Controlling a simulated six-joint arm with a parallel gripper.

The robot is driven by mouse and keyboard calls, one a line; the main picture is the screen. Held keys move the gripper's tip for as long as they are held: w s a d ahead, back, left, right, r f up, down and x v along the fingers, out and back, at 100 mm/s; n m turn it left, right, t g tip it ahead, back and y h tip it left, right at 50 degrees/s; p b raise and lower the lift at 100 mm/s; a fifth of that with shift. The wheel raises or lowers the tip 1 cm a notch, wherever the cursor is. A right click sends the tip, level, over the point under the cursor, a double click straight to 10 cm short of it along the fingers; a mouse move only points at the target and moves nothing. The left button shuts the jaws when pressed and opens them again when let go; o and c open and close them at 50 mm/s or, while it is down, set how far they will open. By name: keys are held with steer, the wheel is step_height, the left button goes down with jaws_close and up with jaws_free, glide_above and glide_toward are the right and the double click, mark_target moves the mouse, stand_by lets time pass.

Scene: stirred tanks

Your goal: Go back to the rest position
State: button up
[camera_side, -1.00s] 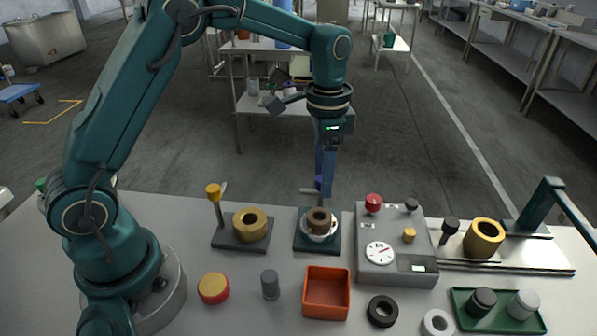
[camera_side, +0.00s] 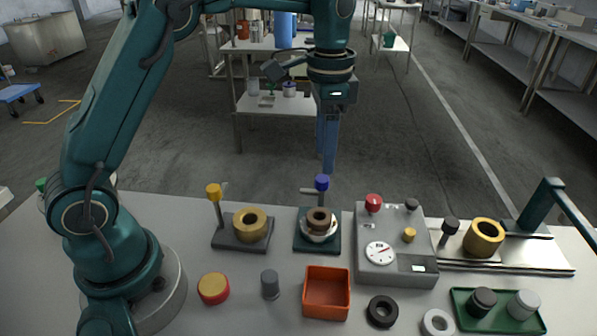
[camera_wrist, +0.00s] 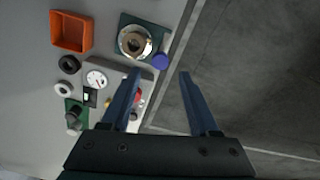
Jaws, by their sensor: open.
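My gripper (camera_side: 328,172) hangs above the back edge of the table in the side view, pointing down. It is above and apart from the blue knob (camera_side: 321,183) of the dark green stirred-tank stand. In the wrist view my gripper (camera_wrist: 160,75) shows two blue fingers spread apart with nothing between them.
Left of the stand is a grey base with a brass cup (camera_side: 249,224) and a yellow knob (camera_side: 213,191). A grey control box (camera_side: 396,272) stands to the right, an orange bin (camera_side: 327,311) in front.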

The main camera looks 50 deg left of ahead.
steer(key=shift+r, duration=0.35)
steer(key=s+r+n+t, duration=0.1)
steer(key=s+r+t, duration=0.2)
steer(key=s+r, duration=0.5)
steer(key=s+f+n+t, duration=0.2)
steer(key=s+f+n, duration=0.3)
steer(key=s, duration=0.5)
steer(key=shift+f+t, duration=0.3)
steer(key=shift+f, duration=0.15)
